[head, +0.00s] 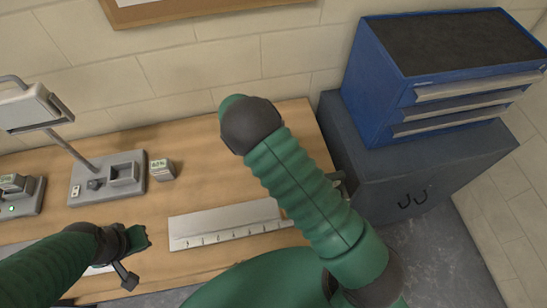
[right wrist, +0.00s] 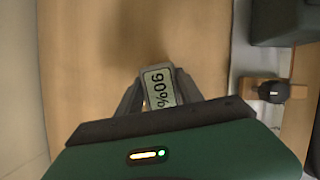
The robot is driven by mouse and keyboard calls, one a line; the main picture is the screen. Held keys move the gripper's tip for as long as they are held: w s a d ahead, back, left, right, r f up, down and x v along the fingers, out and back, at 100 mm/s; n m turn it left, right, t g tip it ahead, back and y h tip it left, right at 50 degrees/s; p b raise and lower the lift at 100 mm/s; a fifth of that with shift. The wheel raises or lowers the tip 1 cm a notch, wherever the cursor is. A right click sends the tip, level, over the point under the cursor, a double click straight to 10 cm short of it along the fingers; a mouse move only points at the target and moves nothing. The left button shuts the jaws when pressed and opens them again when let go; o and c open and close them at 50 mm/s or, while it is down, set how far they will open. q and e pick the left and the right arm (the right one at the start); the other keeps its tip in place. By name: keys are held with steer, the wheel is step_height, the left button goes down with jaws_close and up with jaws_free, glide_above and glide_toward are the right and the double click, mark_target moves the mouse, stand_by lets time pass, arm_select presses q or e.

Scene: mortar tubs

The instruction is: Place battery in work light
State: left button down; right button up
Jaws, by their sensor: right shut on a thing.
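A battery with a "90%" label (right wrist: 159,87) is between the fingers of my right gripper (right wrist: 157,80) in the right wrist view; the gripper is shut on it. In the head view this gripper is hidden behind my right arm. The work light (head: 107,178) stands on the bench at the left, its lamp head (head: 28,107) up on a tilted pole. Its base has an open rectangular bay (head: 122,173) that looks empty. A second battery, labelled about "62%" (head: 161,169), stands just right of the base. My left gripper (head: 132,258) is low at the left; its opening is unclear.
A device holding another block (head: 18,190) sits at the far left, with a green light. A pale marked strip (head: 225,224) lies on the wooden bench (head: 200,195). A blue drawer chest (head: 385,85) stands on a grey cabinet (head: 425,165) at right.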

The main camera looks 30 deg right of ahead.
steer(key=shift+a, duration=0.15)
steer(key=shift+c, duration=1.2)
arm_select(q)
steer(key=shift+w+a+f, duration=0.1)
steer(key=shift+a, duration=0.35)
arm_select(e)
steer(key=shift+w+a, duration=0.1)
steer(key=shift+a, duration=0.15)
jaws_close()
